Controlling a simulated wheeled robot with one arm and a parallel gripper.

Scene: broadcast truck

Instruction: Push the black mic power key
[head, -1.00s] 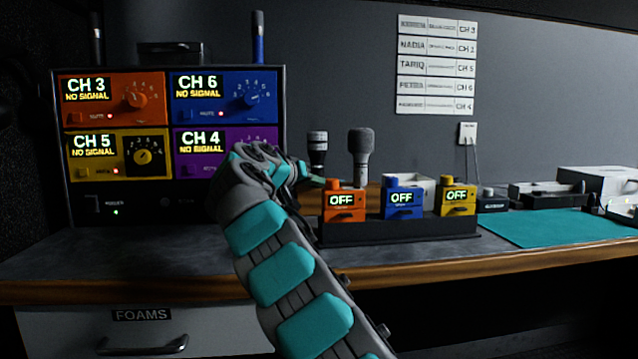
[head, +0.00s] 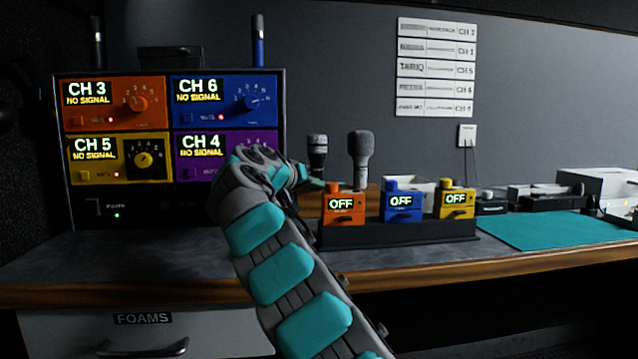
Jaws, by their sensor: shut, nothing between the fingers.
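A dark handheld mic (head: 317,150) with a pale band stands upright behind the packs, its lower part hidden by my gripper and the orange pack. I cannot make out a power key on it. A grey mic (head: 361,160) stands to its right. My gripper (head: 318,184) is shut and empty. Its tip points right, just left of the top of the orange pack (head: 342,208); I cannot tell whether it touches anything. A blue pack (head: 403,206) and a yellow pack (head: 455,204) stand beside it; all three displays read OFF. A small black unit (head: 491,204) sits further right.
The receiver rack (head: 280,120) at left shows NO SIGNAL on CH 3, 6, 5 and 4. The black pack holder (head: 400,232) stands near the desk's front edge. A teal mat (head: 550,230) lies at right. My arm covers part of the desk and rack.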

